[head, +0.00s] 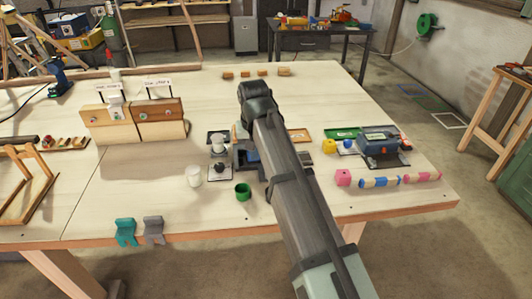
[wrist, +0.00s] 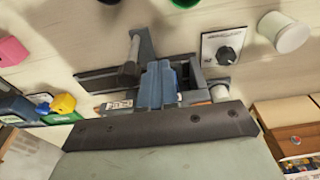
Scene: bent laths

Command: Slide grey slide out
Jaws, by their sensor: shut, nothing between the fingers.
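In the wrist view a dark grey fixture (wrist: 98,72) lies on the table, with a grey upright post or handle (wrist: 131,68) at its left. I take this as the grey slide's assembly, but cannot tell which part slides. In the head view the fixture (head: 243,165) is partly hidden behind my arm. My gripper (wrist: 160,66) points down over it, its two blue fingers together and empty, right of the post. I cannot tell whether they touch the grey parts.
A black knob on a white plate (wrist: 226,55) and a white cup (wrist: 284,34) stand right of the fixture. In the head view, a green cup (head: 243,192) is in front and a blue-grey machine (head: 380,142) stands right.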

